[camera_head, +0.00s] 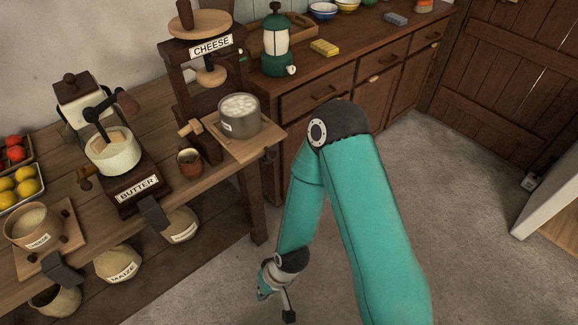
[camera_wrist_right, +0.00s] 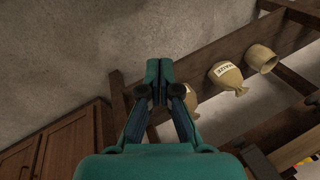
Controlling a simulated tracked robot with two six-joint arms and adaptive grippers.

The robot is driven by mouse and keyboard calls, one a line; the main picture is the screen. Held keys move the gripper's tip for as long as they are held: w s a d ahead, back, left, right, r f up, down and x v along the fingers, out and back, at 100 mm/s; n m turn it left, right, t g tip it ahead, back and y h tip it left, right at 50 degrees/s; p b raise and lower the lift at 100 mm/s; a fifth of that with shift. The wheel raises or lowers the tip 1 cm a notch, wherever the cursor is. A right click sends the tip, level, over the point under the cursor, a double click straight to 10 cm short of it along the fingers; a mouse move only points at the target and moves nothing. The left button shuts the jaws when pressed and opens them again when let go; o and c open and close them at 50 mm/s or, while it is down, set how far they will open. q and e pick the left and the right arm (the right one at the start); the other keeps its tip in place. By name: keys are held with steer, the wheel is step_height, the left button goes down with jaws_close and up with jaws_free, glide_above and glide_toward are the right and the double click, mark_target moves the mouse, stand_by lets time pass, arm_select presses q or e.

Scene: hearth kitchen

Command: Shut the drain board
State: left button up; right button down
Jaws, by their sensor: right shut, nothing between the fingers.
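A light wooden board (camera_head: 242,150), which looks like the drain board, juts out past the table's front edge below the press labelled CHEESE (camera_head: 211,46). A grey metal pot (camera_head: 239,124) with white contents stands on it. My right gripper (camera_head: 287,312) is low over the floor, in front of and well below the board, touching nothing. In the right wrist view its fingers (camera_wrist_right: 160,92) are together and empty. The board cannot be made out in that view. My left gripper is not in view.
A butter churn (camera_head: 137,188), a small brown cup (camera_head: 189,161) and a bowl on another board (camera_head: 35,226) stand on the table. Sacks (camera_head: 118,263) sit on the shelf below. A cabinet with drawers (camera_head: 318,95) stands behind. The floor (camera_head: 480,220) at right is clear.

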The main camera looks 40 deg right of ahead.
steer(key=w+d+r+m+t+h+b, duration=0.2)
steer(key=w+d+r+m+t+b, duration=0.5)
steer(key=w+d+r+b, duration=0.3)
steer(key=s+d+r+m+t+h+b, duration=0.1)
steer(key=s+d+r+m+t+b, duration=0.1)
steer(key=r+m+b, duration=0.3)
steer(key=s+d+r+m+t+h+b, duration=0.1)
steer(key=s+d+r+t+b, duration=0.15)
steer(key=r, duration=0.35)
steer(key=s+d+r+m+t+h+b, duration=0.1)
steer(key=s+d+r+m+t+b, duration=0.1)
steer(key=r+m+t+b, duration=0.3)
steer(key=n+g+p, duration=0.1)
steer(key=g, duration=0.1)
glide_toward(275, 157)
steer(key=w+f, duration=0.1)
steer(key=w, duration=0.5)
steer(key=shift+w+d+f, duration=0.1)
steer(key=shift+w+d, duration=0.3)
steer(key=shift+w, duration=0.25)
